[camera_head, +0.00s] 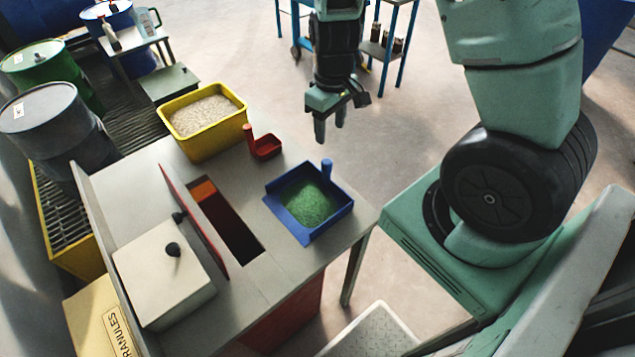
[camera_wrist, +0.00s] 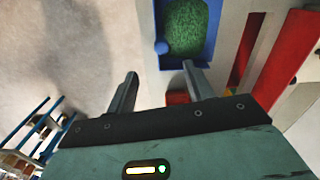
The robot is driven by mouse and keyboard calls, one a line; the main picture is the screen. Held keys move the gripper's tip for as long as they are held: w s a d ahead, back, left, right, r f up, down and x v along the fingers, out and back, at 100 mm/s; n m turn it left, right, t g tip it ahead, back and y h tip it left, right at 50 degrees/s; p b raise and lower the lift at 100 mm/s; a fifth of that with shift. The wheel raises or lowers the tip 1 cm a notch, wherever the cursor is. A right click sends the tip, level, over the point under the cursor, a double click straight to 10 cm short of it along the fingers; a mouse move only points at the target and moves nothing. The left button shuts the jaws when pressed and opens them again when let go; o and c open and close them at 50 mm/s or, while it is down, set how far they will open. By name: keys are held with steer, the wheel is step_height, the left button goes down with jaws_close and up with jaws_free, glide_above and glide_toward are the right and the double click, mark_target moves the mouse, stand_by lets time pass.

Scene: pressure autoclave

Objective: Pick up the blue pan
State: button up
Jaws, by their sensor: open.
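The blue pan (camera_head: 337,216) is a shallow square tray on the right part of the grey table, near its edge, with green granules (camera_head: 309,204) in it. An upright blue knob-like handle (camera_head: 326,168) stands at its far corner. My gripper (camera_head: 331,130) hangs open and empty, fingers down, beyond the table's far right edge and apart from the pan.
A small red scoop (camera_head: 266,147) and a yellow bin (camera_head: 215,140) of pale granules stand on the table (camera_head: 240,165) near the pan. A slot with a raised red flap (camera_head: 195,220) and a white lidded box (camera_head: 165,270) lie left. A blue-legged cart (camera_head: 392,40) stands behind my gripper.

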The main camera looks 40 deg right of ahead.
mark_target(327, 173)
step_height(327, 173, down, 11)
steer(key=shift+a+r+p, duration=0.1)
steer(key=shift+r+p, duration=0.05)
steer(key=shift+p, duration=0.45)
steer(key=shift+w+f+p, duration=0.2)
steer(key=shift+f+p, duration=0.95)
steer(key=shift+f, duration=1.8)
jaws_close()
